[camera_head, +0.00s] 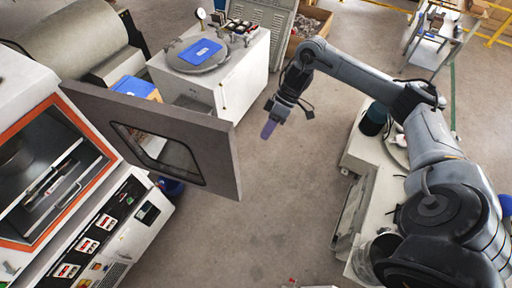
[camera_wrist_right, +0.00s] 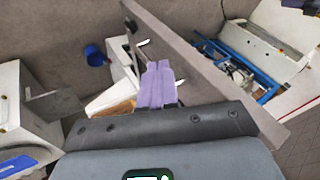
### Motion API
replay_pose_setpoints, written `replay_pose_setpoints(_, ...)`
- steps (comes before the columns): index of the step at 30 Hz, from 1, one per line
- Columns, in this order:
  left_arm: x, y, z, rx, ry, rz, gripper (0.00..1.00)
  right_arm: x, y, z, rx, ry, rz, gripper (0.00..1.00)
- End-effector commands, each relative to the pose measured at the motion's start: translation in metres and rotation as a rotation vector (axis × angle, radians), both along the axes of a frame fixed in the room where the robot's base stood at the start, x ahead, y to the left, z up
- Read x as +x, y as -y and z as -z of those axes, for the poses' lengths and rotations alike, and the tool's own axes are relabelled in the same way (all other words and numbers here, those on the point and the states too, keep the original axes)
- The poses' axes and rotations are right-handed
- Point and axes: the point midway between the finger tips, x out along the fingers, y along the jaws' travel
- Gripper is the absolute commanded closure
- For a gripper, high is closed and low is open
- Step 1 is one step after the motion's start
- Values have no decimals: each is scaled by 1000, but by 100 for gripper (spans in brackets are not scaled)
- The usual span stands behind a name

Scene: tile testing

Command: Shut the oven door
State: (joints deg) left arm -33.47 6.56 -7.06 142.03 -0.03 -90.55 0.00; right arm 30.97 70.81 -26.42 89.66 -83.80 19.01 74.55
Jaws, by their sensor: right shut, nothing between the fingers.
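The oven (camera_head: 128,222) stands at the left in the head view, white with an orange frame around its opening. Its grey oven door (camera_head: 219,158), with a dark-edged window, stands wide open and reaches out to the right. My right gripper (camera_head: 268,130) is shut and empty, its purple fingers pointing down in the open space just right of the door's free end. In the right wrist view the purple fingers (camera_wrist_right: 157,85) are together in front of the grey door panel (camera_wrist_right: 205,75); I cannot tell whether they touch it. My left gripper is in neither view.
A white cabinet (camera_head: 238,88) with a round plate and blue item stands behind the door. A white bench (camera_head: 375,205) is below my right arm. A crate (camera_head: 306,27) sits at the back. The floor (camera_head: 275,210) between door and bench is clear.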

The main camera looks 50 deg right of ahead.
Motion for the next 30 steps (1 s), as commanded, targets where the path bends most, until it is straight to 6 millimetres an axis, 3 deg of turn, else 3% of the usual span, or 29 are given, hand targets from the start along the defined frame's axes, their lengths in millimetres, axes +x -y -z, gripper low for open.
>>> replay_pose_setpoints(3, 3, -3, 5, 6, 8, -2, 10, 15, 15, -25, -30, 67, 15, 100)
replay_pose_setpoints(8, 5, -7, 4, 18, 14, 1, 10, 24, 13, -35, -32, 100, 16, 100)
replay_pose_setpoints(14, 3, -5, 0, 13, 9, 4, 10, 28, 0, -19, -30, 101, 14, 100)
replay_pose_setpoints(26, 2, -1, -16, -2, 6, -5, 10, 42, -42, 39, -29, 101, 15, 100)
replay_pose_setpoints(30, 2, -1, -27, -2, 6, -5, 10, 36, -59, 39, -33, 102, 12, 100)
